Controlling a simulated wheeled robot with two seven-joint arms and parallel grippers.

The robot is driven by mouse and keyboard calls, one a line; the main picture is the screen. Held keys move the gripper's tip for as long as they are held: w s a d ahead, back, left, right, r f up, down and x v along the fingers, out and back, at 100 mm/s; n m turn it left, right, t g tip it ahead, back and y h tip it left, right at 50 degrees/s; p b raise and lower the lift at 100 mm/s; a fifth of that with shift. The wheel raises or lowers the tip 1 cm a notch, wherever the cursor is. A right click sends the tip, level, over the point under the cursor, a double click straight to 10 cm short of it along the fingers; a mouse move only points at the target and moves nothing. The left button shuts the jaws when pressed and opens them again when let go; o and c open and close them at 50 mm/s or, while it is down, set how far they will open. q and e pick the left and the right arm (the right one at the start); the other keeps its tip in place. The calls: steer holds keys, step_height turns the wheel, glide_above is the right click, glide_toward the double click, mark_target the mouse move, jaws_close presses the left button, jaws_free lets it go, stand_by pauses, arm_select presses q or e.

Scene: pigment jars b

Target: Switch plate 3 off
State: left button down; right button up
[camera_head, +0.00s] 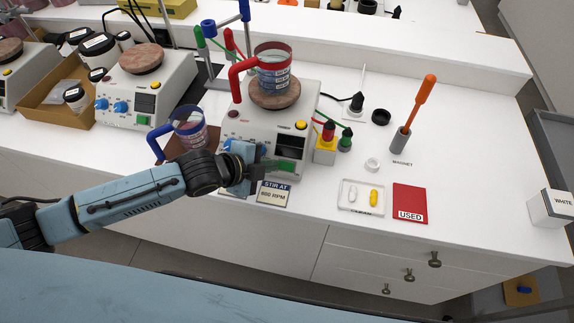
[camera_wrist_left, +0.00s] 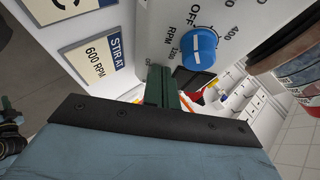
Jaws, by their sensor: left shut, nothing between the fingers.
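The hotplate stirrer at the middle of the bench (camera_head: 262,125), taken as plate 3, has a white body with a round brown top. Its front shows a dark display (camera_head: 290,142), a yellow button (camera_head: 301,125) and a dark red one (camera_head: 233,114). A red-handled beaker (camera_head: 273,70) stands on the top. My left gripper (camera_head: 262,166) is shut and empty at the lower front panel, hiding part of it. In the left wrist view, its dark green fingers (camera_wrist_left: 161,86) are beside a blue RPM knob (camera_wrist_left: 199,47) with an OFF mark. Contact is unclear. My right gripper is out of view.
A blue-handled beaker (camera_head: 188,130) stands just left of the plate. A "STIR AT 600 RPM" card (camera_head: 273,192) is in front. A stir-bar tray (camera_head: 361,197) and red USED mat (camera_head: 410,202) lie further right.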

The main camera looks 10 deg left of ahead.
arm_select(q)
steer(key=shift+s+r+p, duration=1.4)
steer(key=shift+r+p, duration=0.1)
steer(key=shift+p, duration=0.75)
steer(key=shift+s+a+r, duration=0.1)
steer(key=shift+s+a, duration=0.1)
steer(key=shift+a, duration=0.05)
steer(key=v, duration=1.2)
steer(key=shift+s+r+b, duration=0.25)
steer(key=shift+b, duration=0.05)
steer(key=shift+a, duration=0.1)
